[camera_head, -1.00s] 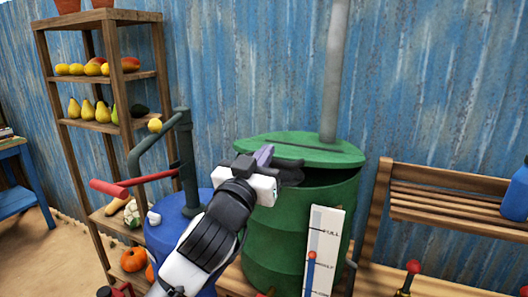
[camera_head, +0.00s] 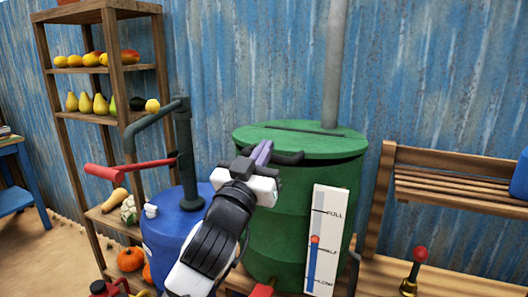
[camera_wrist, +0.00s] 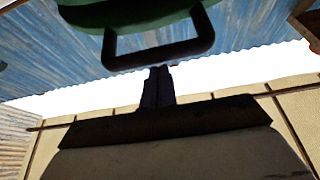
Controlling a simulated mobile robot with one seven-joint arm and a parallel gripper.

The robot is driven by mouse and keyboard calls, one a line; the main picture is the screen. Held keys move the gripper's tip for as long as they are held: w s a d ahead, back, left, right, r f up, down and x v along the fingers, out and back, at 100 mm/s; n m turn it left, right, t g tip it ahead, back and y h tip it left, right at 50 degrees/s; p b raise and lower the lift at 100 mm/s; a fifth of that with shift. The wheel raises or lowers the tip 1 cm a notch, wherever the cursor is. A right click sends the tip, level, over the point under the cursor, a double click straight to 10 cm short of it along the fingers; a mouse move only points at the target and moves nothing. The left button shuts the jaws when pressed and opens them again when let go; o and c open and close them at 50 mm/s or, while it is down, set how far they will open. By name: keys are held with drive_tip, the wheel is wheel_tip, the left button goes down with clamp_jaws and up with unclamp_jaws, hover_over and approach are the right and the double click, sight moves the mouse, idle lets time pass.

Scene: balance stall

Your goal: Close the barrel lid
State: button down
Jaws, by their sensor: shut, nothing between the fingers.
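The green barrel (camera_head: 275,228) stands right of centre in the head view. Its green lid (camera_head: 285,139) lies low over the top, with a thin dark gap under the rim at the right. A dark loop handle (camera_head: 290,158) sticks out at the lid's front. My gripper (camera_head: 263,153) is shut and empty, right beside the handle. In the wrist view the shut fingertips (camera_wrist: 158,72) are just below the handle (camera_wrist: 163,56), and the lid (camera_wrist: 135,15) shows above. I cannot tell if they touch.
A blue drum (camera_head: 165,235) with a pump and red handle (camera_head: 102,172) stands left of my arm. A level gauge board (camera_head: 327,225) is on the barrel's front, a grey pipe (camera_head: 335,60) behind. Wooden shelves (camera_head: 120,65) with fruit are left, a wooden rack (camera_head: 450,200) right.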

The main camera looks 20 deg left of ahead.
drive_tip(key=shift+t, duration=0.9)
wheel_tip(320, 180, down, 5)
drive_tip(key=b, duration=0.6)
drive_tip(key=shift+s+r, duration=0.1)
drive_tip(key=shift+s, duration=0.05)
